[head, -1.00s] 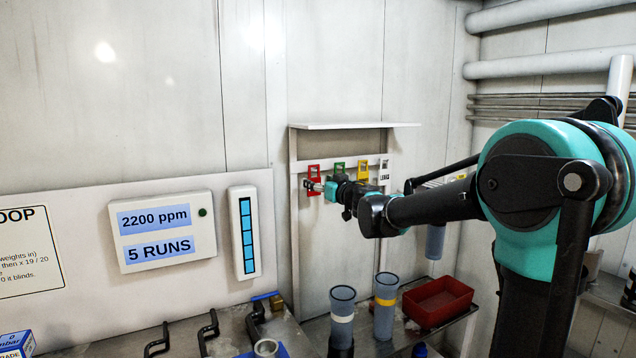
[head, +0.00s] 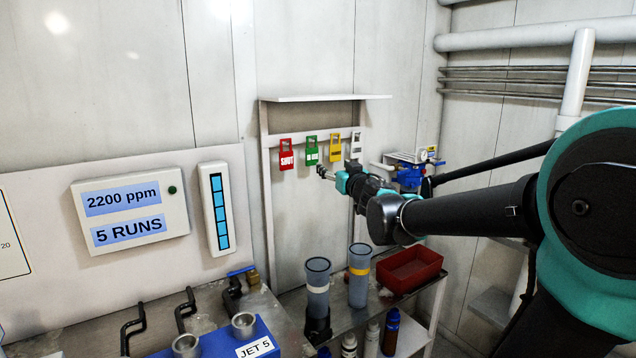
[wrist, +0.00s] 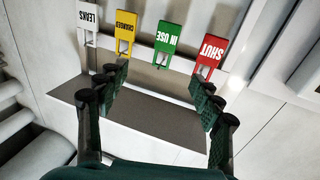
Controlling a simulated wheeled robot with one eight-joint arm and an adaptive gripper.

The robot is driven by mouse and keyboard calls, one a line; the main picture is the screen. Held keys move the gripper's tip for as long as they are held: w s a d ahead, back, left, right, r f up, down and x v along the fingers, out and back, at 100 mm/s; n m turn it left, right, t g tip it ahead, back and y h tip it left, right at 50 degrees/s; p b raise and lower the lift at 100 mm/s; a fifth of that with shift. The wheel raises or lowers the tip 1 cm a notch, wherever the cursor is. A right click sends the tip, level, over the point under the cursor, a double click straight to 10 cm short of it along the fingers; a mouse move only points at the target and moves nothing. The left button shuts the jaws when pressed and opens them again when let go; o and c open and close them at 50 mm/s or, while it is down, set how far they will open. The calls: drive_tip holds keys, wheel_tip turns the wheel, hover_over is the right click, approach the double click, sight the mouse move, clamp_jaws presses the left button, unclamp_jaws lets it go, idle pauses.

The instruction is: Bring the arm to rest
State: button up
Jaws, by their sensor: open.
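My gripper (head: 322,173) is at the end of my teal and black arm, in front of the tag rack on the back wall. In the wrist view my gripper (wrist: 158,95) has its two fingers wide apart with nothing between them. Beyond the fingers hang a red SHUT tag (wrist: 210,52), a green IN USE tag (wrist: 166,38), a yellow CHANGED tag (wrist: 125,27) and a white LEAKS tag (wrist: 89,15). In the head view the fingertips are just below the tags, apart from them as far as I can tell.
A shelf below the arm holds two grey cylinders (head: 317,285) and a red tray (head: 410,268). A blue valve assembly (head: 410,175) is on the wall behind the arm. A blue JET 5 block (head: 215,343) stands at the front. A display (head: 130,213) reads 2200 ppm and 5 RUNS.

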drive_tip(key=s+d+f+m+g+h, duration=0.25)
drive_tip(key=s+d+f+h, duration=0.25)
drive_tip(key=d+f, duration=0.45)
drive_tip(key=s+d+f+m+g+h, duration=0.2)
drive_tip(key=s+d+f+m+h, duration=0.25)
drive_tip(key=d+f, duration=0.5)
drive_tip(key=s+a+f+n+g+y, duration=0.3)
drive_tip(key=s+f+g, duration=0.5)
drive_tip(key=s+f, duration=1)
drive_tip(key=s, duration=0.3)
drive_tip(key=shift+f, duration=0.2)
